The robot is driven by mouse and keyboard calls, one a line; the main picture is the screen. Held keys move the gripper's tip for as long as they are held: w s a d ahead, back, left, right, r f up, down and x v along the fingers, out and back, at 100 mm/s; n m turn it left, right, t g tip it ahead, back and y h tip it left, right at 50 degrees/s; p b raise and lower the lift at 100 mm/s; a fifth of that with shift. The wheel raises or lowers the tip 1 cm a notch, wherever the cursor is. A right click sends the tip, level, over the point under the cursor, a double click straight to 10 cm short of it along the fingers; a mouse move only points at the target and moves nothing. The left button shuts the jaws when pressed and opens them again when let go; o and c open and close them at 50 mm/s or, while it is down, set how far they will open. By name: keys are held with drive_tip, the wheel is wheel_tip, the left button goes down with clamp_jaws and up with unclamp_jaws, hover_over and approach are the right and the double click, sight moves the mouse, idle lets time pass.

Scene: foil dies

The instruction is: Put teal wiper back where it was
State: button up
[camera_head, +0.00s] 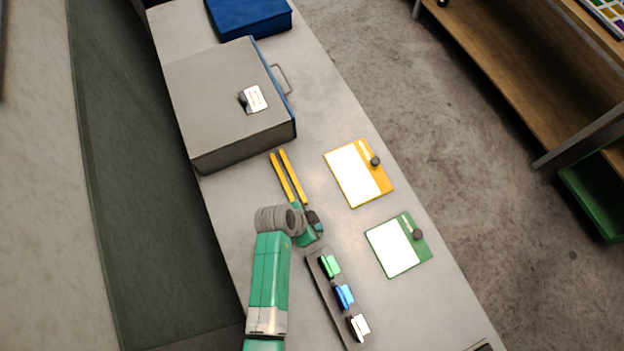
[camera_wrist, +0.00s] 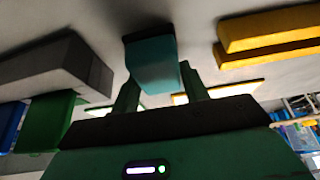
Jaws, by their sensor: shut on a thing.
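The teal wiper (camera_wrist: 152,65) is between the two green fingers of my gripper (camera_wrist: 158,88) in the wrist view, with its dark edge toward the pale tabletop. My gripper is shut on it. In the head view my gripper (camera_head: 312,228) is over the table, just beyond the far end of the dark rack (camera_head: 321,292) and near the close end of the yellow rails (camera_head: 289,178). The wiper is small and partly hidden there. The rack carries a green wiper (camera_head: 330,266), a blue wiper (camera_head: 345,296) and a white wiper (camera_head: 359,326). I cannot tell whether the teal wiper touches the table.
A yellow-framed board (camera_head: 352,175) and a green-framed board (camera_head: 391,248) lie to the right, each with a dark knob. A large grey case (camera_head: 220,105) stands beyond the rails, with a blue box (camera_head: 250,18) behind it. Bare tabletop lies between rack and boards.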

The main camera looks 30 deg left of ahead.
drive_tip(key=shift+f, duration=0.35)
drive_tip(key=shift+f, duration=0.2)
drive_tip(key=o, duration=1.3)
drive_tip(key=shift+r, duration=0.1)
drive_tip(key=shift+r, duration=0.25)
drive_tip(key=p+v, duration=0.1)
drive_tip(key=v, duration=1)
drive_tip(key=shift+s+a+r, duration=0.1)
drive_tip(key=shift+s+r, duration=0.15)
drive_tip(key=shift+r, duration=0.05)
